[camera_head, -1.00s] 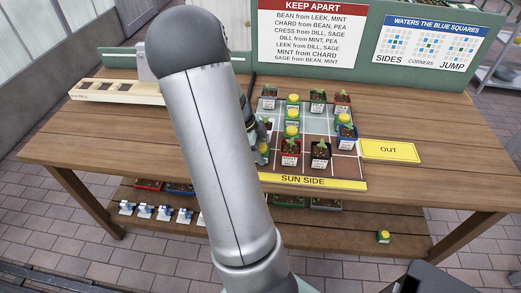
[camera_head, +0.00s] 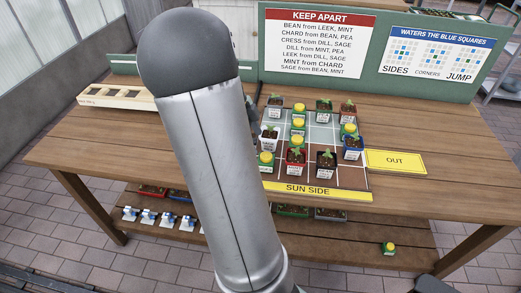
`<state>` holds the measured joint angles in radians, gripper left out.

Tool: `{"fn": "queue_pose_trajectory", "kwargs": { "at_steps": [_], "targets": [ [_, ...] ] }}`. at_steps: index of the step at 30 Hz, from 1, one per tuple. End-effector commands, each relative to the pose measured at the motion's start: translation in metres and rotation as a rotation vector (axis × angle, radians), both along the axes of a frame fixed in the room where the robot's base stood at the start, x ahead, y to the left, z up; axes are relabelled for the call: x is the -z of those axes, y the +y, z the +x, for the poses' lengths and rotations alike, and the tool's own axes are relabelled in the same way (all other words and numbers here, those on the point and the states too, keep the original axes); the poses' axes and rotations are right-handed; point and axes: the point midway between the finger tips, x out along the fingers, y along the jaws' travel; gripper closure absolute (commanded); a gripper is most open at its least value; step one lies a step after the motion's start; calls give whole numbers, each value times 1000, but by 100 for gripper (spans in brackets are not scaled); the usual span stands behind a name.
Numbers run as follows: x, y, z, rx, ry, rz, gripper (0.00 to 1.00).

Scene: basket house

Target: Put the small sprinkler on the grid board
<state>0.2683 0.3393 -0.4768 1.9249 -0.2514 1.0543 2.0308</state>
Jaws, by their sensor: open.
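The grid board (camera_head: 322,178) lies on the wooden table, with a yellow "SUN SIDE" strip along its front edge. Several small green things with yellow tops stand on it, one in the front left part (camera_head: 266,158) beside my arm. Another yellow-topped one (camera_head: 389,247) stands on the low shelf at the right. I cannot tell for certain which is the small sprinkler. A dark part of my gripper (camera_head: 254,112) shows at the right edge of my arm, by the board's left side. Its fingertips are hidden behind the arm. No held thing shows.
Several potted seedlings with white labels, such as the front one (camera_head: 326,161), stand on the board. A yellow "OUT" card (camera_head: 395,161) lies to its right. A wooden slotted tray (camera_head: 115,97) is at the back left. Several blue-and-white pieces (camera_head: 148,214) stand on the low shelf.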

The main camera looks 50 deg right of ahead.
Motion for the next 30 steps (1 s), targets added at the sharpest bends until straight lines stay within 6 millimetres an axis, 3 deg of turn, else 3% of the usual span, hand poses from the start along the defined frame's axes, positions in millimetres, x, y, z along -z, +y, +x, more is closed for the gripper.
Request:
{"fn": "queue_pose_trajectory", "kwargs": {
  "at_steps": [6,11,14,17,22,24,27,30],
  "targets": [
    [-20,4,7,1,-2,-1,31],
    [-23,5,8,-3,0,1,31],
    [-23,18,11,-80,-7,37,31],
    [-25,57,18,-321,-21,135,31],
    [-29,169,14,-1065,-43,355,31],
    [-29,214,3,-1407,-36,420,31],
    [-28,267,-21,-1857,-6,474,31],
    [-23,303,-44,-2215,39,491,31]
  ]
}}
